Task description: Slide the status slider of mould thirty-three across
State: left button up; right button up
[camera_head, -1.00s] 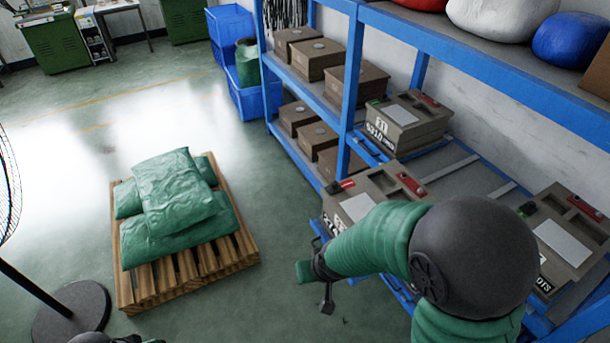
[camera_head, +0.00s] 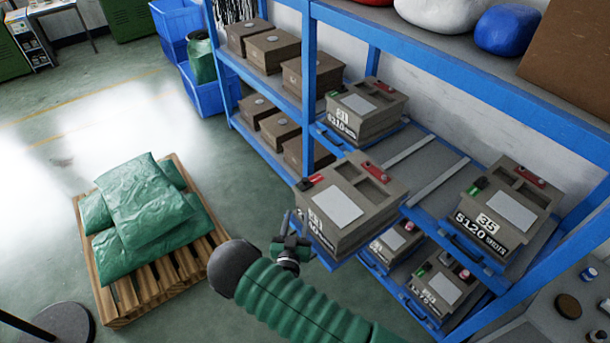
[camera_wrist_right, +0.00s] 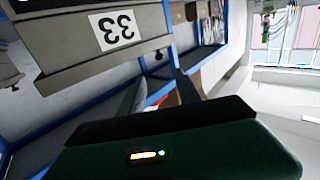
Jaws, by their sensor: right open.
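Mould thirty-three is most likely the grey-brown box (camera_head: 370,211) at the centre of the head view, standing on a tray that juts from the rack. Its number is hard to read there, but a "33" label shows upside down on a mould (camera_wrist_right: 62,47) in the right wrist view. A small slider piece (camera_head: 317,178) showing red sits on its top near the left corner. My right gripper (camera_head: 291,240) is open, just left of the mould's front face and below its top, apparently apart from it. The left gripper is out of view.
Mould 35 (camera_head: 507,204) stands on the rack to the right, another mould (camera_head: 366,108) behind. More moulds (camera_head: 436,290) sit on the shelf below. Blue rack posts (camera_head: 308,90) and an upper shelf edge frame the space. A pallet (camera_head: 120,297) with green sacks lies left.

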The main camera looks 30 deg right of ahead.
aim_at(303, 182)
jog(key=b+x, duration=0.2)
jog(key=x, duration=0.6)
jog(key=b+x, duration=0.2)
jog(key=x, duration=0.6)
jog(key=shift+s+d+f, duration=0.15)
jog(key=shift+d+f, duration=0.05)
jog(key=shift+w+r, duration=0.1)
jog(key=shift+w, duration=0.15)
jog(key=shift+w+a+r, duration=0.15)
jog(key=shift+a+r, duration=0.05)
jog(key=c, duration=0.4)
jog(key=shift+d, duration=0.3)
grip_shut()
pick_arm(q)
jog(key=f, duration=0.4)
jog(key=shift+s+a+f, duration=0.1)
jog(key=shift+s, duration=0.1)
pick_arm(e)
jog(key=shift+f, duration=0.1)
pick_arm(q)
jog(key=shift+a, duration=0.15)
pick_arm(e)
jog(key=shift+a, duration=0.15)
